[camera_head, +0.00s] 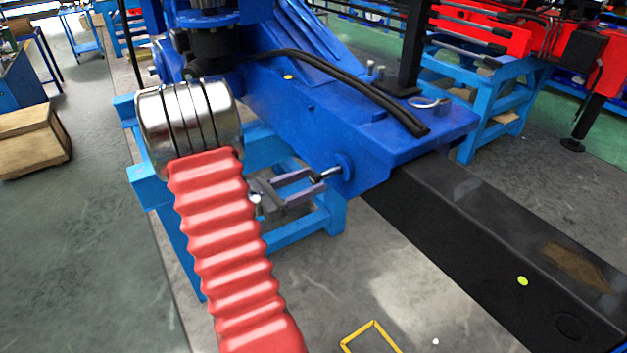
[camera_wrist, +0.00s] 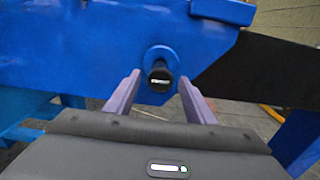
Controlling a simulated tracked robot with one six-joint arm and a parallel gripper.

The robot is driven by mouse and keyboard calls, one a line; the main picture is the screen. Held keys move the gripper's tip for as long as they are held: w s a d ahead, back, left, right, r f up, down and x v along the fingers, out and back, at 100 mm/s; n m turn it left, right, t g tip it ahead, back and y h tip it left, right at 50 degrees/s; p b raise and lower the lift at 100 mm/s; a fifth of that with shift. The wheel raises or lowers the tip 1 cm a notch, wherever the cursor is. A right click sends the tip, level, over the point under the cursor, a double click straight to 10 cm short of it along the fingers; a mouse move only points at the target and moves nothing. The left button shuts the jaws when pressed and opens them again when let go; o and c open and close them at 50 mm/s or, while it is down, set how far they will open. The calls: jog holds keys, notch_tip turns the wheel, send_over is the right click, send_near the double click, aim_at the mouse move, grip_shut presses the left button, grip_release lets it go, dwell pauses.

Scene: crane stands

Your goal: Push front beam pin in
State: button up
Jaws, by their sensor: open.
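The front beam pin (camera_head: 328,174) sticks out of a round blue collar (camera_head: 345,166) on the side of the blue crane beam housing (camera_head: 370,145). In the wrist view the pin (camera_wrist: 160,78) shows end-on, with a dark head, inside its blue collar. My gripper (camera_head: 300,187) is open, with its two fingers pointing at the pin. In the wrist view the fingers (camera_wrist: 158,92) stand to the left and right of the pin head, with gaps on both sides. I cannot tell whether the fingertips reach past the head.
A black beam (camera_head: 500,255) extends from the housing to the lower right. A blue stand (camera_head: 315,225) is below the housing. A metal ring pin (camera_head: 430,102) lies on top of the housing. A yellow frame (camera_head: 371,337) is marked on the floor.

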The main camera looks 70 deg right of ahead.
jog(key=shift+x, duration=1.1)
jog(key=shift+c, duration=0.3)
grip_shut()
